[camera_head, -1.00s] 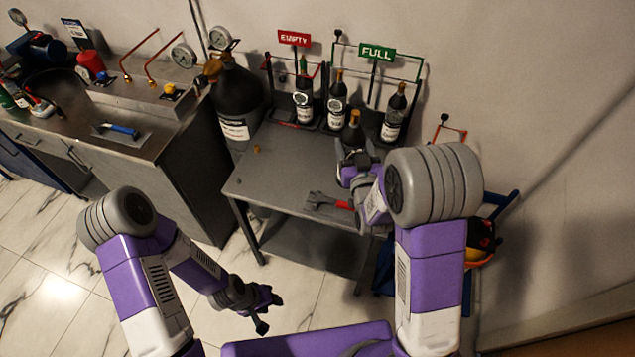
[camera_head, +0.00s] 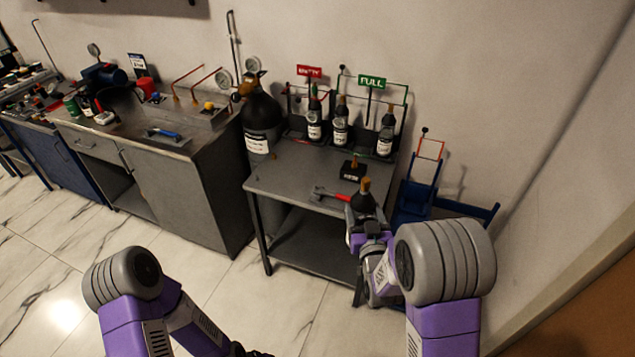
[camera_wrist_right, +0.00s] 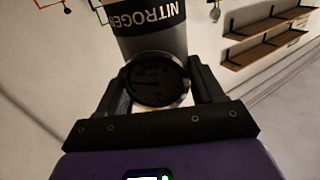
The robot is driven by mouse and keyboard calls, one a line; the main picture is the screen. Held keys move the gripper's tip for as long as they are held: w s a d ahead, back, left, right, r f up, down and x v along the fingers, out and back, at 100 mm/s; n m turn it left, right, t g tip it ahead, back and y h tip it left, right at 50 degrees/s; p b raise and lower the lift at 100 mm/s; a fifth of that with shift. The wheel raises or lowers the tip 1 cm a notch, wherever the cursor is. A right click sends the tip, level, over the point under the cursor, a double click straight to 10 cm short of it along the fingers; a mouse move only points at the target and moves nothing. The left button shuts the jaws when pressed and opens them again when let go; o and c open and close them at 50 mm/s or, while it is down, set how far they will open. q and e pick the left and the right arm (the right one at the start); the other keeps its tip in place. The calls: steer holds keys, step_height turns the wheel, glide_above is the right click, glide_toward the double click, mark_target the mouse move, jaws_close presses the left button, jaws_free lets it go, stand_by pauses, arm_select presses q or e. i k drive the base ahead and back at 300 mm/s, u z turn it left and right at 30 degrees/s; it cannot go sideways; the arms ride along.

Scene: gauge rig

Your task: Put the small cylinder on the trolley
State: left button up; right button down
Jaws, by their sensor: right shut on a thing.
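My right gripper (camera_head: 362,214) is shut on a small dark cylinder (camera_head: 363,196) with a brass top, at the right front edge of the grey bench.
On the grey bench (camera_head: 285,178) lie a red-handled wrench (camera_head: 330,194) and a black block (camera_head: 352,170). Three dark bottles stand at the back by the EMPTY (camera_head: 309,71) and FULL (camera_head: 371,82) signs. A large black cylinder (camera_head: 262,120) stands left of the bench.

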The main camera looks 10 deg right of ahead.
mark_target(411, 208)
steer(key=u, duration=0.7)
steer(key=i, duration=1.45)
steer(key=z, duration=0.7)
steer(key=i, duration=0.25)
steer(key=z, duration=0.35)
